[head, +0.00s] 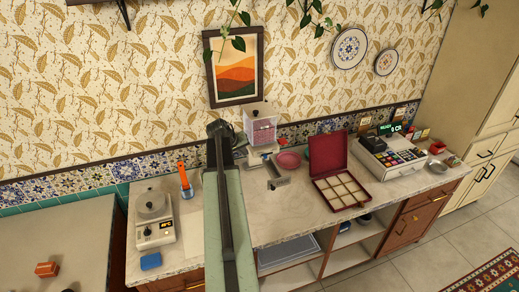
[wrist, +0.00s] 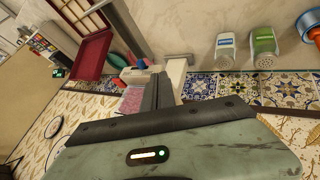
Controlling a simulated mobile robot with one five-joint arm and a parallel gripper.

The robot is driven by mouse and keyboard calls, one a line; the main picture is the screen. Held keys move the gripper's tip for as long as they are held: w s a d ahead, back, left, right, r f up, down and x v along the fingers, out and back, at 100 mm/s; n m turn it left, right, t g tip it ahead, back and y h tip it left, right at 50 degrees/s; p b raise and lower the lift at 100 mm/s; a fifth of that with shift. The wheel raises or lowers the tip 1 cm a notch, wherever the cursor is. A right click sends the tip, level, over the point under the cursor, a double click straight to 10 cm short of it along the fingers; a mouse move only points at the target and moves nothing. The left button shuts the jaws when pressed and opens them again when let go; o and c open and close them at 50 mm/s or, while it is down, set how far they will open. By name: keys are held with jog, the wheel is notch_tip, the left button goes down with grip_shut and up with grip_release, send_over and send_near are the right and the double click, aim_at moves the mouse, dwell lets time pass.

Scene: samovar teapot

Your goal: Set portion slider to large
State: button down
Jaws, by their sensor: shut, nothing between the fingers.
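A dispenser (head: 262,129) with a clear bin of pink contents stands against the back wall, just right of my arm in the head view. In the wrist view it appears upside down, with its pink bin (wrist: 131,101) and pale base left of my fingers. Small red and blue parts show on its base; I cannot tell which part is the portion slider, and no size marks are legible. My gripper (wrist: 160,76) is shut and empty, its fingers beside the dispenser in the picture. I cannot tell whether they touch it. In the head view my arm largely hides the gripper.
Two shakers, blue-labelled (wrist: 225,52) and green-labelled (wrist: 264,48), stand nearby. The counter's front middle is clear.

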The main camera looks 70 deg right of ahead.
aim_at(265, 156)
jog(key=shift+w+f, duration=0.1)
jog(key=s+d+f+b, duration=0.4)
jog(key=d+f+b, duration=0.4)
jog(key=shift+s+d, duration=0.15)
jog(key=shift+s, duration=0.05)
dwell(0.3)
jog(key=shift+w, duration=0.1)
